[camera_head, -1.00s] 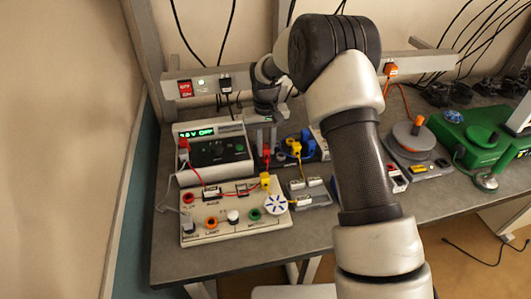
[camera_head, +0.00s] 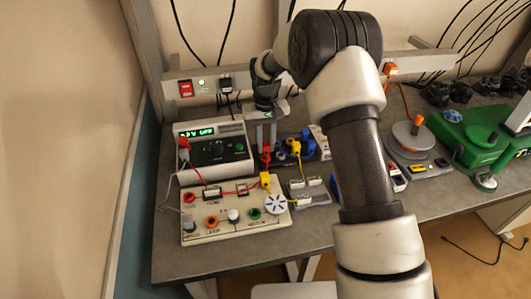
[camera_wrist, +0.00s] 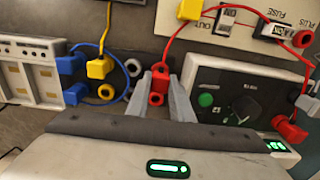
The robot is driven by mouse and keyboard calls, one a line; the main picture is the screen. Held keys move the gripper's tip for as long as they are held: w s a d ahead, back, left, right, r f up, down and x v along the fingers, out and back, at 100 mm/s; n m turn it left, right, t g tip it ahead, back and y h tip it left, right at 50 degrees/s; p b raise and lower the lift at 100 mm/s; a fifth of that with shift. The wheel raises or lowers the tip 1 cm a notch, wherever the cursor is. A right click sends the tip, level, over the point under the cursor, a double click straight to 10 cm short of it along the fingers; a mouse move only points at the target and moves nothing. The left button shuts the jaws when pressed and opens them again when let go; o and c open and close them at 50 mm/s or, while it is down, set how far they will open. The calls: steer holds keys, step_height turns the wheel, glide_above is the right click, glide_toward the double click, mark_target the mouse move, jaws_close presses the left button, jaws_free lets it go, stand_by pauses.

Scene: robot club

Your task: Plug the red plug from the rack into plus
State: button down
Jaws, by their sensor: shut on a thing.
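My gripper (camera_head: 266,146) is shut on the red plug (camera_wrist: 158,84), which stands between the two finger tips in the wrist view. The plug is at the rack (camera_head: 278,160), behind the board; whether it is clear of the rack I cannot tell. Its red lead runs over the board to another red plug (camera_wrist: 290,129) on the power supply (camera_head: 213,153). The plus socket (camera_head: 190,197) is a red ring at the upper left of the cream board (camera_head: 235,233). It also shows in the wrist view (camera_wrist: 302,39), empty, well away from my gripper.
A yellow plug (camera_head: 265,180) sits at the board's upper right. Yellow and blue plugs (camera_wrist: 98,69) with looped leads stand close beside my gripper. A grey lead's plug (camera_head: 188,223) is at the board's left. A small grey tray (camera_head: 310,200) lies right of the board.

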mark_target(266, 144)
steer(key=shift+r+p, duration=0.95)
steer(key=shift+r, duration=0.85)
steer(key=c, duration=2.1)
jaws_free()
steer(key=c, duration=0.4)
steer(key=s+a, duration=0.2)
steer(key=a, duration=0.2)
steer(key=s+a+b, duration=0.1)
steer(key=s+a, duration=0.1)
steer(key=a, duration=0.2)
steer(key=s+a, duration=0.2)
steer(key=a, duration=0.3)
steer(key=shift+s+a+r, duration=0.1)
steer(key=shift+s+r, duration=0.1)
steer(key=shift+s, duration=0.1)
steer(key=shift+c, duration=0.2)
steer(key=s+a+b, duration=0.1)
steer(key=s+a, duration=0.8)
steer(key=a, duration=0.1)
steer(key=shift+w+f+b, duration=0.15)
steer(key=shift+f+b, duration=1.65)
steer(key=shift+f, duration=0.6)
